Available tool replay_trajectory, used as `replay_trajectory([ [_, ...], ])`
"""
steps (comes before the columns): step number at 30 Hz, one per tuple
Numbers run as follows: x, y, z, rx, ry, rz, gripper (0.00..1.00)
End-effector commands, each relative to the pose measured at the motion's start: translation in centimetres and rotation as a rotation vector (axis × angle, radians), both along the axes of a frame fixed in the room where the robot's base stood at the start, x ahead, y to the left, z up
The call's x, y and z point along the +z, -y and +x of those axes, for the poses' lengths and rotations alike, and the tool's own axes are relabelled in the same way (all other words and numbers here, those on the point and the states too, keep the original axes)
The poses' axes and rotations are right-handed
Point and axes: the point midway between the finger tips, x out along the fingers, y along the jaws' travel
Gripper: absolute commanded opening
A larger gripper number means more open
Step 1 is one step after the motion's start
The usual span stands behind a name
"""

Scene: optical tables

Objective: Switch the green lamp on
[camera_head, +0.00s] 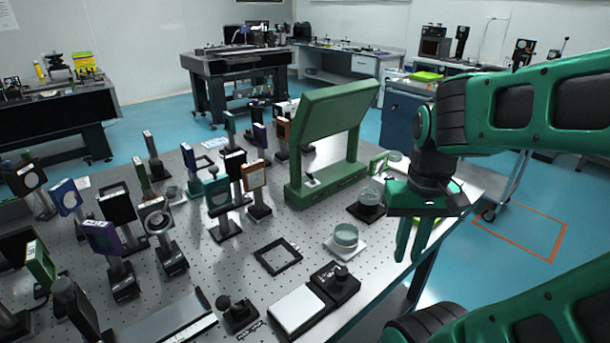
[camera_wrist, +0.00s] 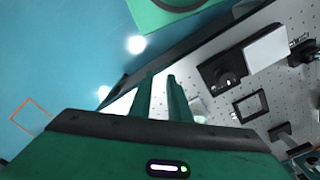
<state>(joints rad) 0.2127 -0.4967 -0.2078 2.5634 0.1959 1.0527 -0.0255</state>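The green lamp (camera_head: 333,112) stands on the perforated optical table, with a broad tilted head on an upright frame and a long green base. A small pale part (camera_head: 312,181), perhaps its switch, shows on the base. No glow shows from the lamp; its underside is turned out of view. My gripper (camera_head: 409,259) points down near the table's right edge, to the right of the lamp and apart from it. Its two fingers are apart with nothing between them; they also show in the wrist view (camera_wrist: 160,76). The lamp cannot be made out in the wrist view.
A black knobbed box (camera_head: 337,281) with a white plate (camera_head: 298,309) lies at the front, near a flat black frame (camera_head: 277,256). Several mounted optics crowd the table's left.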

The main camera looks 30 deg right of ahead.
Motion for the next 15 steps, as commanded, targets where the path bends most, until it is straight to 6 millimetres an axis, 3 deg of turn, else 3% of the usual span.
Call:
replay_trajectory([
  [2,0.6,0.5,1.6,0.040,0.022,-0.041,0.16],
  [4,1.2,2.0,4.4,0.108,0.040,-0.101,0.16],
  [8,2.8,2.7,12.1,0.298,0.102,-0.255,0.16],
  [12,4.7,0.8,20.9,0.525,0.183,-0.409,0.16],
  [15,5.8,-1.5,25.9,0.658,0.235,-0.492,0.16],
])
